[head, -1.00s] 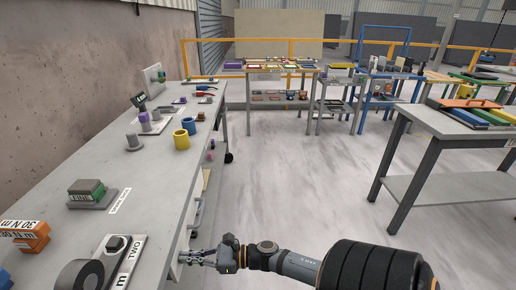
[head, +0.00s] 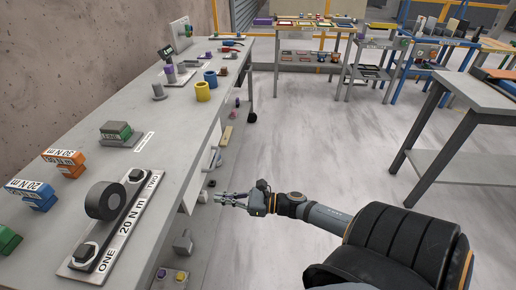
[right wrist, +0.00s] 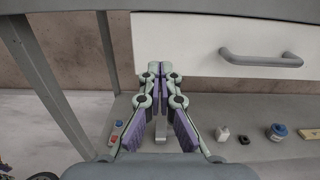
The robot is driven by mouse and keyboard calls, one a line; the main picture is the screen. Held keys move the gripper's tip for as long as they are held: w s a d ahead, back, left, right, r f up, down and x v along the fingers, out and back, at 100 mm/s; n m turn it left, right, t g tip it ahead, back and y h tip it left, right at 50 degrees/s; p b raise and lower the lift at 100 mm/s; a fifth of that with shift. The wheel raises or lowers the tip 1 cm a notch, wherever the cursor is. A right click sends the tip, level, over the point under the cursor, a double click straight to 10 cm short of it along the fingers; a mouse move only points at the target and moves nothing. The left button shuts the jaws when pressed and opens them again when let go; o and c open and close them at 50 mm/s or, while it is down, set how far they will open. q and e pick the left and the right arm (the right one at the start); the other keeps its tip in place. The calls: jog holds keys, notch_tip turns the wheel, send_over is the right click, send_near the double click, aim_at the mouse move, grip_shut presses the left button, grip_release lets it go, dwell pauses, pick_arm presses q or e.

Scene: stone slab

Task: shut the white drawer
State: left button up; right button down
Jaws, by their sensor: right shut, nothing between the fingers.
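The white drawer (head: 189,196) is under the near side of the workbench in the head view, partly hidden by the bench top. In the right wrist view its white front (right wrist: 190,45) fills the upper right, with a grey bar handle (right wrist: 260,60). My right gripper (head: 222,199) is in front of the drawer in the head view, shut and empty. In the right wrist view its fingertips (right wrist: 160,70) overlap the lower left part of the drawer front, left of the handle. I cannot tell whether they touch it or how far the drawer stands out. My left gripper is not in view.
A lower shelf (right wrist: 245,148) holds small items. A bench leg (right wrist: 45,75) stands left of my gripper.

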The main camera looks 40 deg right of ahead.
jog(key=shift+p+v, duration=1.8)
jog(key=shift+v, duration=1.6)
jog(key=s+d+f+m+g+h+p, duration=0.1)
jog(key=s+d+f+m+h+p, duration=0.1)
jog(key=d+f+m+h, duration=0.65)
jog(key=s+d+f+m+g+h+p, duration=0.1)
jog(key=s+d+f+m+h+p, duration=0.25)
jog(key=f+m, duration=0.9)
jog(key=s+f+m+g+h+p, duration=0.15)
jog(key=s+f+m+g, duration=0.25)
jog(key=s+f+m, duration=0.65)
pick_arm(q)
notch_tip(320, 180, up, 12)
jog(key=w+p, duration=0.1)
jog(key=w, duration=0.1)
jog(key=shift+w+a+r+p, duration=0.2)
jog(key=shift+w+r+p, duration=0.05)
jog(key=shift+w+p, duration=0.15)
pick_arm(e)
jog(key=s+a+f+m+g, duration=0.3)
jog(key=s+a+m, duration=0.3)
jog(key=s+a+f+m+g, duration=0.3)
jog(key=s+a+m, duration=0.3)
jog(key=s, duration=0.1)
jog(key=shift+s+g+y, duration=0.25)
jog(key=shift+g+y, duration=0.05)
jog(key=shift+y, duration=0.05)
